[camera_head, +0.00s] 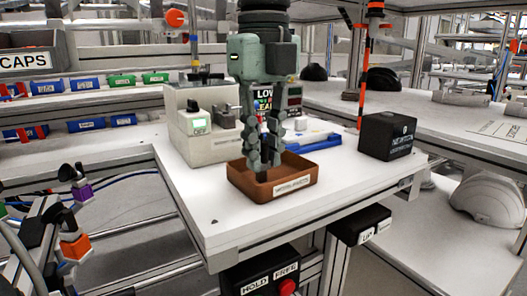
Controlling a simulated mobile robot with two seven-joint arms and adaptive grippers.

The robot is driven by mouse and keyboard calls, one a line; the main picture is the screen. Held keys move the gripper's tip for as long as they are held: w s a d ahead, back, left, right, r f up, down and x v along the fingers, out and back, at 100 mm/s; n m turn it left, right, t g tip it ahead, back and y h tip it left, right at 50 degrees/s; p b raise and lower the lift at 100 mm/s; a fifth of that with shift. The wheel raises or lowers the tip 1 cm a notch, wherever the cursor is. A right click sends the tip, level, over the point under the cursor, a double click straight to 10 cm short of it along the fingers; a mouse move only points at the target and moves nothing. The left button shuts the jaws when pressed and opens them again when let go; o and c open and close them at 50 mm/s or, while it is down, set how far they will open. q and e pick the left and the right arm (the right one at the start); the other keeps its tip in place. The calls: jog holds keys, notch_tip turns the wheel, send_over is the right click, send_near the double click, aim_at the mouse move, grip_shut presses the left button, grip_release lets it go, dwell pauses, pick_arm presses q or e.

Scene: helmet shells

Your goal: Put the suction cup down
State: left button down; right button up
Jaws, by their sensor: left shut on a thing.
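My left gripper (262,172) points straight down in the middle of the view, with its fingertips low inside the brown tray (291,189). It is shut on the suction cup, which is mostly hidden between the dark fingertips, so its shape is not clear. I cannot tell whether the suction cup touches the tray floor. The tray is shallow, has a white label on its front wall and stands on the white table (235,222). My right gripper is not in view.
The table's front left is clear. A white helmet shell (488,203) sits lower right.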

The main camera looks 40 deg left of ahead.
pick_arm(q)
jog(key=shift+f, duration=0.45)
jog(key=c, duration=1.8)
grip_release()
jog(key=shift+o, duration=0.5)
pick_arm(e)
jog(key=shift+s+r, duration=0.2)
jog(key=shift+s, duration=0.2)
